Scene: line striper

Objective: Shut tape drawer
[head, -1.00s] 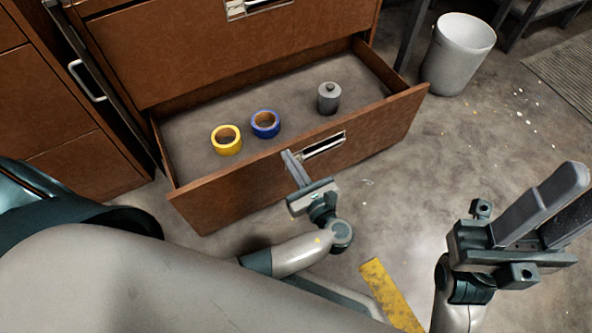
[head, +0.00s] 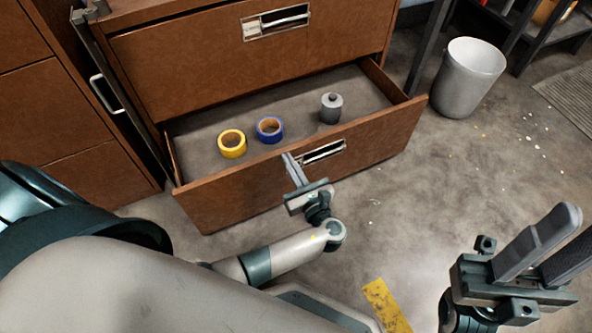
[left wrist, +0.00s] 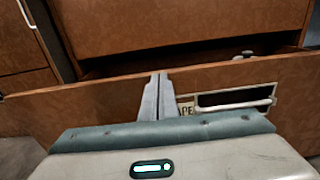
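The tape drawer (head: 235,197) is the brown bottom drawer of the cabinet and stands open. It holds a yellow tape roll (head: 232,154), a blue tape roll (head: 269,138) and a grey lidded container (head: 331,109). Its front has a metal handle (head: 321,152), with a label partly reading "APE" beside it in the left wrist view (left wrist: 187,110). My left gripper (head: 287,156) is shut and empty, its fingertips at the drawer front just left of the handle; contact looks likely. The fingers lie together in the left wrist view. My right gripper (head: 577,228) is open and empty, well away at right.
The drawer above (head: 200,70) is shut. A grey bin (head: 468,80) stands to the right of the cabinet, near a dark metal frame. Another brown cabinet (head: 60,105) is at the left. The floor before the drawer is clear apart from yellow markings (head: 383,303).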

